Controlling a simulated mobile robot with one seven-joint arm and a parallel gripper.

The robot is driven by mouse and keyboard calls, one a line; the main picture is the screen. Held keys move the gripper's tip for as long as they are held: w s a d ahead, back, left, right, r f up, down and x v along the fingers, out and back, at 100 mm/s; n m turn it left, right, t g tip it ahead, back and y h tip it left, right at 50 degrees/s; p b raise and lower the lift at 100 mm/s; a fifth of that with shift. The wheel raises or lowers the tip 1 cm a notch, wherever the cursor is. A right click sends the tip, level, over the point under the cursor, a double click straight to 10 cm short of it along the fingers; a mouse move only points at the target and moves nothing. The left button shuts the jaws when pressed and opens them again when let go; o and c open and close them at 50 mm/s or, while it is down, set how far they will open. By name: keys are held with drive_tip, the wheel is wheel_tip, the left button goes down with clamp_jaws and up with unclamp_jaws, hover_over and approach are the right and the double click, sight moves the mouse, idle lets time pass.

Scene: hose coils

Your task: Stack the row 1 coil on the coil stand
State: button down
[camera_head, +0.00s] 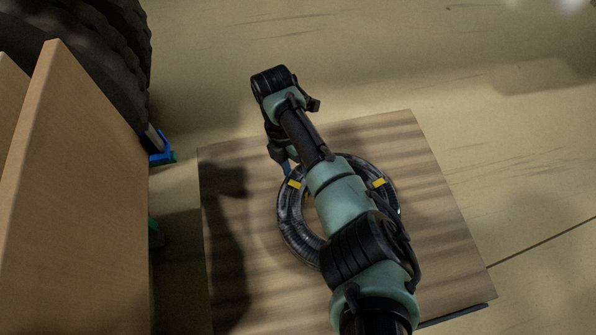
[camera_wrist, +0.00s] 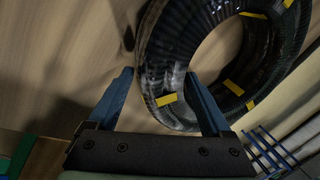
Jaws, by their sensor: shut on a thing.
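A dark ribbed hose coil with yellow tape bands (camera_head: 292,222) is over a square wooden top (camera_head: 440,200), which looks like the coil stand. My arm crosses above the coil and hides its middle and right parts. In the wrist view the coil (camera_wrist: 175,40) fills the upper middle and right. My gripper (camera_wrist: 160,80) has its two blue fingers on either side of the coil's near rim, beside a yellow band, and is shut on it. In the head view one blue fingertip shows at the coil's upper left edge. I cannot tell whether the coil touches the wood.
A tall wooden panel (camera_head: 75,200) stands at the left, with dark ribbed round things (camera_head: 110,40) behind it. A small blue and green object (camera_head: 160,148) lies beside the panel. The floor (camera_head: 530,150) to the right is clear.

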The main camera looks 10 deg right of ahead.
idle(0.3)
drive_tip(key=shift+c, duration=0.3)
unclamp_jaws()
drive_tip(key=shift+o, duration=0.3)
drive_tip(key=shift+f, duration=0.15)
drive_tip(key=shift+r, duration=0.2)
drive_tip(key=shift+p+v, duration=2.05)
drive_tip(key=shift+v, duration=1.35)
